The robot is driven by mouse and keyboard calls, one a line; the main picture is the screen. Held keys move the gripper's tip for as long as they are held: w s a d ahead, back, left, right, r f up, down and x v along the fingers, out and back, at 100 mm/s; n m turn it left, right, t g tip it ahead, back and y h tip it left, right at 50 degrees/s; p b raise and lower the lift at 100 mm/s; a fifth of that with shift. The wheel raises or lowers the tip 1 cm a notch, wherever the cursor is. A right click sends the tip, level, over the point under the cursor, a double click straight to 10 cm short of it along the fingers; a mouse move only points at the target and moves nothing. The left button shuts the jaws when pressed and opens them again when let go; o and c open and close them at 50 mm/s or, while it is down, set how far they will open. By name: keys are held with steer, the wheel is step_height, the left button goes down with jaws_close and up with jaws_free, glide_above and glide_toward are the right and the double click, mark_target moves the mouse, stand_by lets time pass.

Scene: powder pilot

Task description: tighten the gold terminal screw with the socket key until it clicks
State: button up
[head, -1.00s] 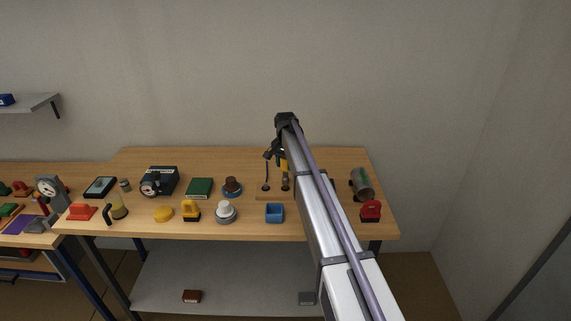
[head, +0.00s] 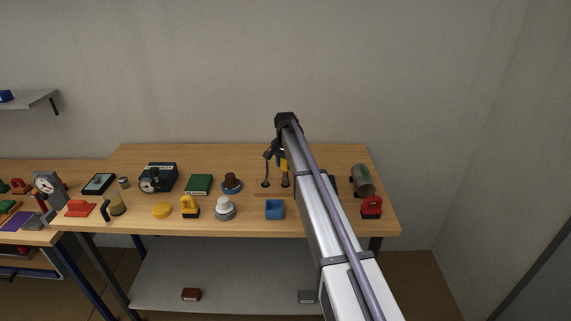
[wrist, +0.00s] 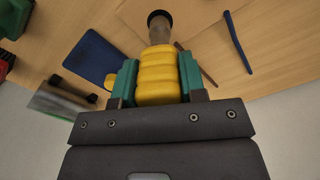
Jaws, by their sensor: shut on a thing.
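My gripper (wrist: 158,82) is shut on the ribbed yellow handle of the socket key (wrist: 157,75), with a green pad on each side. The key's grey shaft runs away from the jaws to a dark round end (wrist: 159,17) over the wooden surface. In the head view the yellow handle (head: 284,166) shows beside my arm, above the bench's back right part, with a small dark piece below it. I cannot make out the gold terminal screw, nor whether the key touches it.
A thin dark upright piece (head: 265,172) stands just left of the key. A blue open box (head: 275,210) lies in front. A grey-green cylinder (head: 363,181) and a red block (head: 371,207) are at the right. The bench's back strip (head: 200,155) is clear.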

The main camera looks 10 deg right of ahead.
steer(key=shift+f, duration=0.15)
steer(key=o, duration=1.2)
